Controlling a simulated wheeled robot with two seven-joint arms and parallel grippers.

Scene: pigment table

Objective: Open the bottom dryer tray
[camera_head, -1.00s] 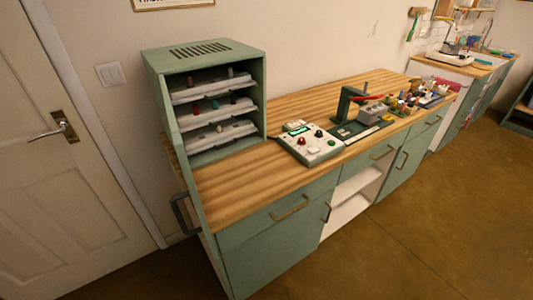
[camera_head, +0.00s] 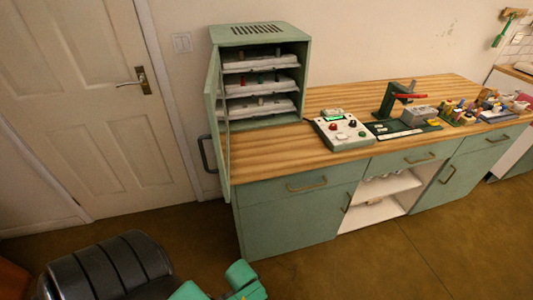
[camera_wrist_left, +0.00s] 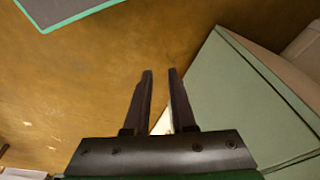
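The green dryer (camera_head: 260,33) stands on the left end of the wooden counter in the head view. Its door (camera_head: 223,150) hangs open on the left, with a dark handle (camera_head: 205,154) on it. Three pale trays sit inside, one above another, each bearing small coloured items. The bottom tray (camera_head: 245,111) appears pushed in. My left gripper (camera_wrist_left: 160,72) is open and empty in the left wrist view, above the brown floor and beside a green panel. The left gripper's fingers do not show clearly in the head view. My right gripper is out of view.
A control box (camera_head: 343,134) with knobs stands right of the dryer, beside a dark green press (camera_head: 398,100). Several small coloured items crowd the right of the counter (camera_head: 273,160). Green drawers and cupboards lie below. A white door (camera_head: 75,110) is at left. Floor in front is clear.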

